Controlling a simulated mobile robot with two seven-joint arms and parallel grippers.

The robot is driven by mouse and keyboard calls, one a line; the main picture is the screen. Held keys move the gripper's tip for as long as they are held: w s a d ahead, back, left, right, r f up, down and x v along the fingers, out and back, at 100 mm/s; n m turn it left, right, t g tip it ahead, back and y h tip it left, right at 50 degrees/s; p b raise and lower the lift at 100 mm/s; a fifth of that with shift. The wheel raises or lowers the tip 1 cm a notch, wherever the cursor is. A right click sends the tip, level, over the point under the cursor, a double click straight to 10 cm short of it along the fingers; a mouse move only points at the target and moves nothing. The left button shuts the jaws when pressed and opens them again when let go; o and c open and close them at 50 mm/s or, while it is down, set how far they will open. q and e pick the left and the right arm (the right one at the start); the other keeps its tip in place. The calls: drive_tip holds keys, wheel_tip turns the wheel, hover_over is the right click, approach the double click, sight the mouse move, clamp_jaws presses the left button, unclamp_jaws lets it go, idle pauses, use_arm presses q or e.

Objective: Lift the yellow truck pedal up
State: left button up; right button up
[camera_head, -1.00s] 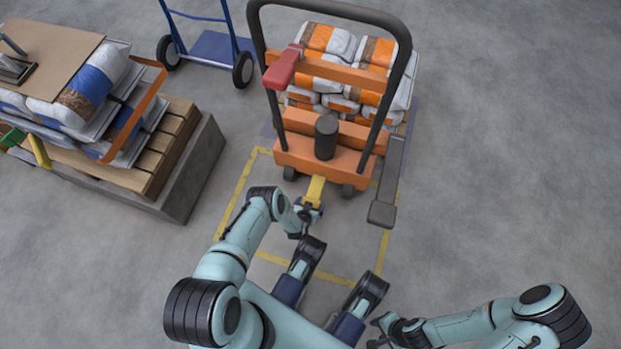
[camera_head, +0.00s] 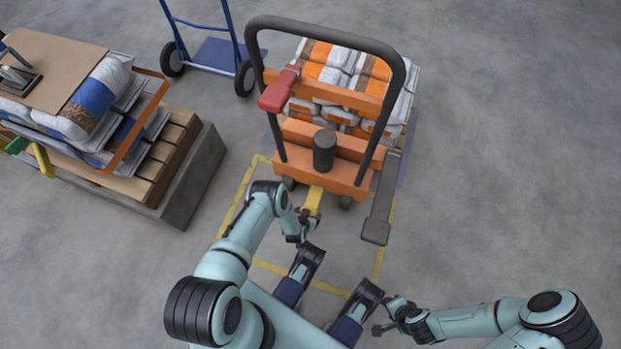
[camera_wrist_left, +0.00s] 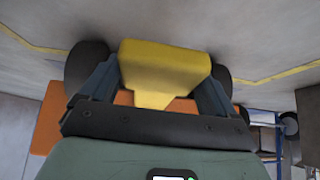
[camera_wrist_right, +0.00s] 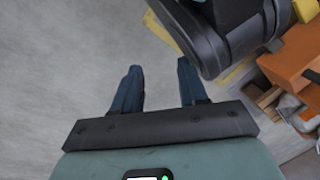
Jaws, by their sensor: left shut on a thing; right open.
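The yellow truck pedal (camera_head: 313,200) sticks out low from the front of the orange pallet truck (camera_head: 330,170), between its wheels. My left gripper (camera_head: 304,219) is at the pedal's near end. In the left wrist view the yellow pedal (camera_wrist_left: 165,70) fills the space between the two fingers of my left gripper (camera_wrist_left: 155,98), which is shut on it. My right gripper (camera_head: 377,327) is away from the truck at the lower middle. In the right wrist view its fingers (camera_wrist_right: 158,90) are apart with only bare floor between them.
Stacked white and orange bags (camera_head: 345,75) lie behind the truck's black handle frame (camera_head: 400,80). A bag-loaded pallet (camera_head: 165,165) stands left, a blue hand truck (camera_head: 208,52) behind. Floor at right is clear.

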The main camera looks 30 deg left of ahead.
sight(309, 208)
use_arm(q)
drive_tip(key=shift+w+r+g+p, duration=0.15)
drive_tip(key=shift+r+g+p, duration=0.3)
drive_tip(key=shift+r, duration=0.35)
drive_tip(key=shift+r+g+h, duration=0.3)
drive_tip(key=shift+r+g, duration=0.05)
drive_tip(key=shift+r, duration=0.05)
drive_tip(key=shift+w+r+g, duration=0.2)
drive_tip(key=shift+r+g, duration=0.8)
drive_tip(key=shift+r, duration=0.3)
drive_tip(key=shift+w+a+r, duration=0.15)
drive_tip(key=shift+w+r, duration=0.15)
drive_tip(key=shift+r, duration=0.3)
use_arm(e)
drive_tip(key=shift+t, duration=0.5)
drive_tip(key=shift+w+a+r, duration=0.1)
drive_tip(key=shift+w+r, duration=0.55)
drive_tip(key=shift+w, duration=0.3)
drive_tip(key=shift+w+a+r, duration=0.1)
drive_tip(key=shift+w+r, duration=0.5)
drive_tip(key=shift+w, duration=0.3)
use_arm(q)
drive_tip(key=o, duration=1.2)
drive_tip(key=shift+r, duration=0.1)
use_arm(e)
drive_tip(key=shift+r, duration=0.1)
